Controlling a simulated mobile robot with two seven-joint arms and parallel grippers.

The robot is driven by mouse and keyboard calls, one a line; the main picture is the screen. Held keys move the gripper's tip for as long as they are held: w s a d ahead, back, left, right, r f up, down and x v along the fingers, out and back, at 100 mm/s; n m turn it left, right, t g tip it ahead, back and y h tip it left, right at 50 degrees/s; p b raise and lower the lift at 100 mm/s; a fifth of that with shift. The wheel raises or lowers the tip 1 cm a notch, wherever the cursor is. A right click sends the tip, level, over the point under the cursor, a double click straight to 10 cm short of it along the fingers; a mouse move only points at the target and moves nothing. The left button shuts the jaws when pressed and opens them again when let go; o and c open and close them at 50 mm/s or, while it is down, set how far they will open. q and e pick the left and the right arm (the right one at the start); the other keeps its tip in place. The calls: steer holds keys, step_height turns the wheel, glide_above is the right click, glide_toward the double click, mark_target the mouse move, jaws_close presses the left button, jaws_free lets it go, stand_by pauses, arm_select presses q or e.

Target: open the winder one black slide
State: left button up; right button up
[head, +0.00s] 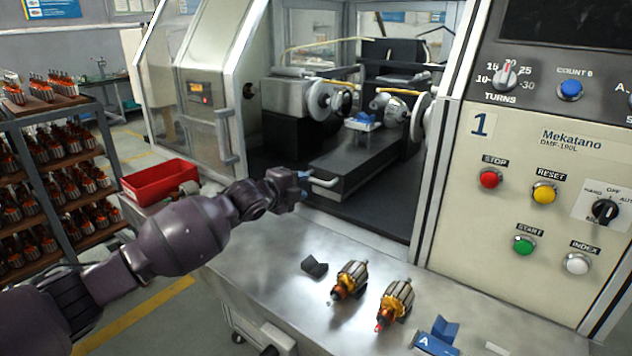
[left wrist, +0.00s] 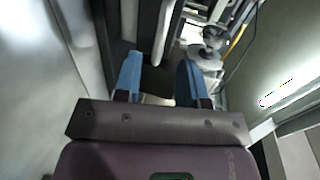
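The winder one black slide (head: 362,158) is a long dark block on the floor of the machine's opening, below the winding heads. A pale bent handle (head: 322,180) sticks out at its front left end. My left gripper (head: 303,183) is right at this handle, its blue fingertips beside the handle's left end. In the left wrist view the two blue fingers (left wrist: 160,62) stand well apart, with a dark gap between them. Whether the handle lies between them is hard to tell. My right gripper is not in view.
A steel table (head: 265,262) in front holds two copper-wound armatures (head: 349,280), a small dark block (head: 314,266) and a blue holder marked A (head: 437,337). A red bin (head: 160,182) stands to the left. The control panel (head: 545,190) borders the opening on the right.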

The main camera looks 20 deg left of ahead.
mark_target(314, 181)
arm_select(q)
steer(key=shift+b+x, duration=0.35)
steer(key=shift+x, duration=3)
jaws_close()
